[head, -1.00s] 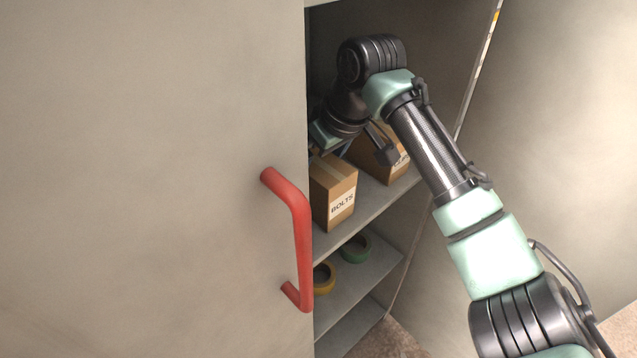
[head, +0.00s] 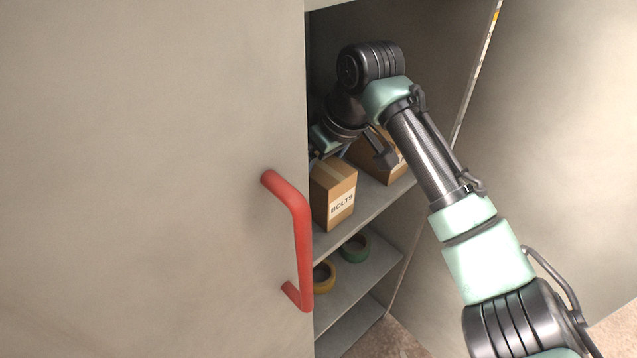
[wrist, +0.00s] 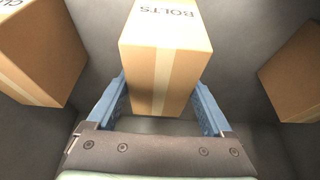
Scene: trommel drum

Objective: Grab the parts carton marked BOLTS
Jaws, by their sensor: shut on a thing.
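The parts carton marked BOLTS (head: 333,196) is a brown box with a white label and a pale tape strip. It stands upright on a cabinet shelf, just right of the door edge in the head view. In the wrist view the BOLTS carton (wrist: 166,62) sits between the two blue fingers of my gripper (wrist: 165,105), its lettering upside down. My gripper is shut on the carton, one finger on each side. In the head view the fingers are partly hidden behind my arm and the door.
A second carton (head: 378,160) stands behind, partly hidden by my arm. The wrist view shows cartons at left (wrist: 42,48) and right (wrist: 295,75). A lower shelf holds a yellow roll (head: 324,277) and a green roll (head: 355,248). The cabinet door with a red handle (head: 300,240) is at left.

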